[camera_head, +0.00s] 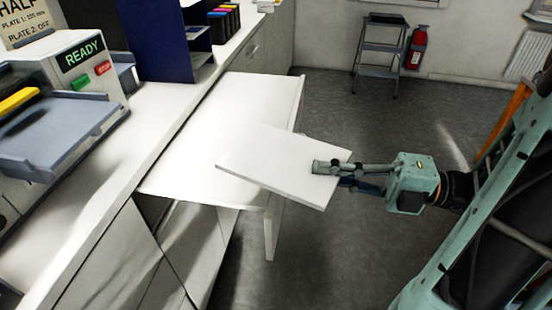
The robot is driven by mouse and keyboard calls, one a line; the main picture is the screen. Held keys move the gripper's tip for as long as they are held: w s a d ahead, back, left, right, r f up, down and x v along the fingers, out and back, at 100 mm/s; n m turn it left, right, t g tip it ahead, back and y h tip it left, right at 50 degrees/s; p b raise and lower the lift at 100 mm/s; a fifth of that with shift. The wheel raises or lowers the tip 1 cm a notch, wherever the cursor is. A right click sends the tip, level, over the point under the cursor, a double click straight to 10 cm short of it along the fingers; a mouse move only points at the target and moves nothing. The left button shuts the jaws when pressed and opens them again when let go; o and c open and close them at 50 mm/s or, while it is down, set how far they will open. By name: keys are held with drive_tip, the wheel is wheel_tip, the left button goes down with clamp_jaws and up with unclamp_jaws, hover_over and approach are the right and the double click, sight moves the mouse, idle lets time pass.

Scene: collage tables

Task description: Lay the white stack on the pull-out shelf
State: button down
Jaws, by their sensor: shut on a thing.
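The white stack (265,168) is a flat, thin white slab in the middle of the head view. My gripper (325,174) comes from the right and is shut on the stack's right edge, one finger above and one below. The pull-out shelf (248,100) is a white board extending from the counter. The stack's left part overlaps the shelf in the picture, and its right part reaches past the shelf's near right edge. I cannot tell whether the stack touches the shelf or is held just above it.
A machine with a READY display (82,54) and a grey tray (50,135) stand on the counter at left. A dark blue panel (155,40) stands behind them. A step stool (380,55) and a fire extinguisher (416,48) are at the far wall. The grey floor (330,110) beyond the shelf is clear.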

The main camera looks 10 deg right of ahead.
drive_tip(key=w+a+f+b, duration=0.1)
drive_tip(key=w+f+b, duration=0.3)
drive_tip(key=w+f, duration=0.9)
drive_tip(key=shift+w, duration=0.4)
drive_tip(key=c, duration=2.5)
unclamp_jaws()
drive_tip(key=shift+f, duration=0.1)
drive_tip(key=o, duration=0.5)
drive_tip(key=shift+c, duration=0.2)
